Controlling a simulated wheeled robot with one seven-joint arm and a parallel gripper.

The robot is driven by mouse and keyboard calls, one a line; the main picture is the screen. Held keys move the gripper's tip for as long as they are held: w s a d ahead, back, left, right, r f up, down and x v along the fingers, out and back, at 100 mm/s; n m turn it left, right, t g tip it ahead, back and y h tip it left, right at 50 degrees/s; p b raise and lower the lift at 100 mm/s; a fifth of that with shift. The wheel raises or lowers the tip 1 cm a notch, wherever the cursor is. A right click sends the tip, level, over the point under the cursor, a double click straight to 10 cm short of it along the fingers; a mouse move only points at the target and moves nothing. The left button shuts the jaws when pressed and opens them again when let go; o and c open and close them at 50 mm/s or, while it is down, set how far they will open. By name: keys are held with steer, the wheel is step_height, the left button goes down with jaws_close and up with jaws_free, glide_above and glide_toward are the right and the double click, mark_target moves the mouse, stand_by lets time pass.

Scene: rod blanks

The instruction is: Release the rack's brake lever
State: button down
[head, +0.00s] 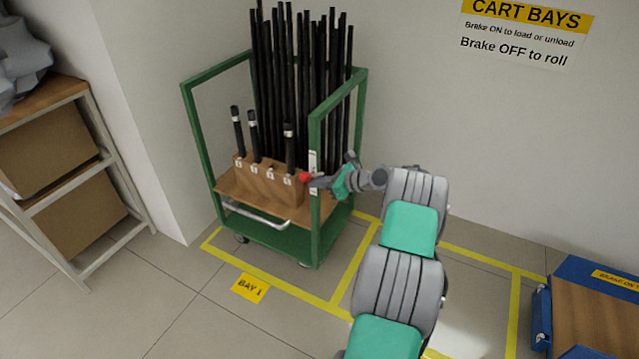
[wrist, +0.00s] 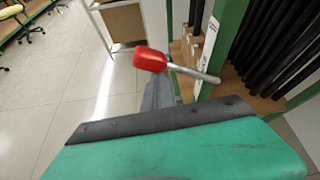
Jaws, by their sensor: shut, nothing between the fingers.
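The green rack (head: 316,170) stands in the bay against the wall, loaded with long black rods. Its brake lever is a thin metal rod (wrist: 195,73) with a red knob (wrist: 150,60), mounted beside a white label on the green post. In the head view the red knob (head: 306,177) shows at the front right post. My gripper (head: 318,181) is shut and empty, right at the lever. In the wrist view my gripper (wrist: 158,95) reaches just below the knob and rod; I cannot tell whether it touches them. The label's wording is too small to read.
A wooden block (head: 268,182) on the rack's shelf holds several short rods. Yellow floor lines and a BAY 1 marker (head: 250,288) lie in front. A shelf with boxes (head: 65,170) stands left, a blue cart (head: 541,320) right. The wall sign (head: 520,30) reads "Brake OFF to roll".

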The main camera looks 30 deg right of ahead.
steer(key=shift+f, duration=0.1)
step_height(320, 180, down, 4)
steer(key=b, duration=0.3)
steer(key=p+v, duration=0.1)
steer(key=v, duration=0.9)
steer(key=shift+s+d, duration=0.2)
steer(key=shift+d, duration=0.15)
